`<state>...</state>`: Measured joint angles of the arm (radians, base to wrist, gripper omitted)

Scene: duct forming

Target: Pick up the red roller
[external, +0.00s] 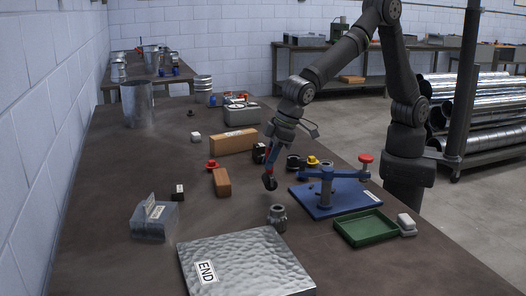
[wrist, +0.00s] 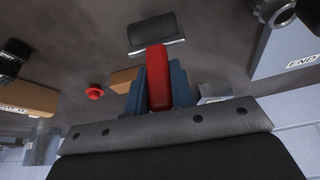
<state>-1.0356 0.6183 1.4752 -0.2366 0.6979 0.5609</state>
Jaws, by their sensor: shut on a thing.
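The red roller has a red handle (wrist: 158,75) and a dark cylindrical head (wrist: 156,38). My gripper (wrist: 159,88) is shut on the handle, with a blue finger on each side of it, and the head sticks out beyond the fingertips. In the external view my gripper (external: 274,158) points down over the middle of the table. The roller's dark head (external: 270,183) hangs below it, and a little red of the handle shows between the fingers. It looks clear of the tabletop, but the exact gap is hard to tell.
A blue fixture (external: 328,203) with a red knob stands to the right, beside a green tray (external: 364,228). A dented metal sheet marked END (external: 240,262) lies in front. A brown block (external: 222,182) and a red part (external: 211,165) lie left.

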